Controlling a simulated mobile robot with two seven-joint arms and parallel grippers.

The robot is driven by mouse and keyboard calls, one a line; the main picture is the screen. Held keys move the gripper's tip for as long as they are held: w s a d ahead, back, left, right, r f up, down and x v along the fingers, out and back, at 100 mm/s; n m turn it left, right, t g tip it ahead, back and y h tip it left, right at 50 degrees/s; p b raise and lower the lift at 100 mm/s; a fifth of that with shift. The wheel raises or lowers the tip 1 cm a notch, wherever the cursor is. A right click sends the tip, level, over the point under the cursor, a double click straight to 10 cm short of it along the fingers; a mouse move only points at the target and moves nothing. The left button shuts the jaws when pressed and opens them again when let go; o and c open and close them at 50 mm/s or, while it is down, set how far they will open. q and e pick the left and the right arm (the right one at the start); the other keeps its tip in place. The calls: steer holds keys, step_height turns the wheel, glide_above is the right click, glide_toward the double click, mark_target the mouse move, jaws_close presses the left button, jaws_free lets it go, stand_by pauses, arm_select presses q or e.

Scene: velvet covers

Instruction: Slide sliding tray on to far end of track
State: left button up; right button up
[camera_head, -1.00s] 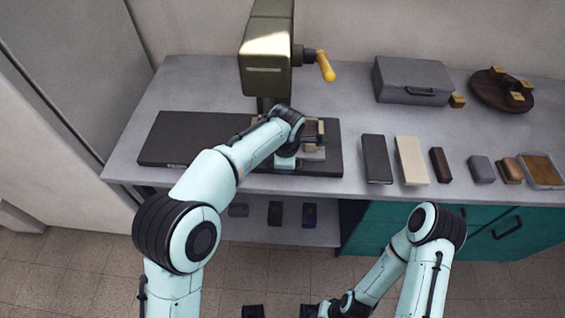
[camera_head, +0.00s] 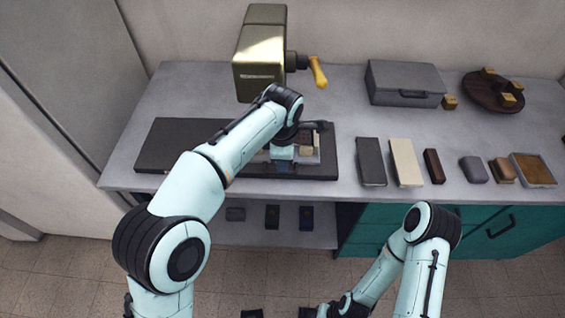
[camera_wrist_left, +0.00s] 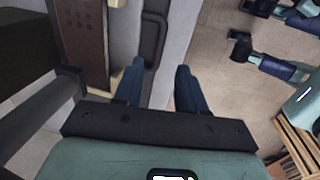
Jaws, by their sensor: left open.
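The long dark track (camera_head: 190,140) lies along the front left of the grey counter, under the press. The sliding tray (camera_head: 312,157), pale with a brown insert, is at the track's right end, partly hidden by my left wrist. In the left wrist view a brown perforated plate with a pale edge (camera_wrist_left: 85,22) shows, beside a dark elongated handle-like part (camera_wrist_left: 152,35). My left gripper (camera_wrist_left: 160,75) is open, its fingertips just short of that dark part; I see no contact. My right gripper (camera_head: 330,310) is low at the bottom of the head view, away from the counter; its fingers are unclear.
A press (camera_head: 260,55) with a yellow-handled crank (camera_head: 318,72) stands behind the track. Right of the track lie a dark block (camera_head: 371,160), a cream block (camera_head: 406,162) and several smaller pieces. A grey case (camera_head: 405,84) and a round dark board (camera_head: 492,92) are behind.

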arm_select(q)
steer(key=r, duration=0.2)
steer(key=s+r, duration=0.1)
steer(key=r, duration=0.2)
steer(key=shift+r+p, duration=0.1)
steer(key=shift+p, duration=0.3)
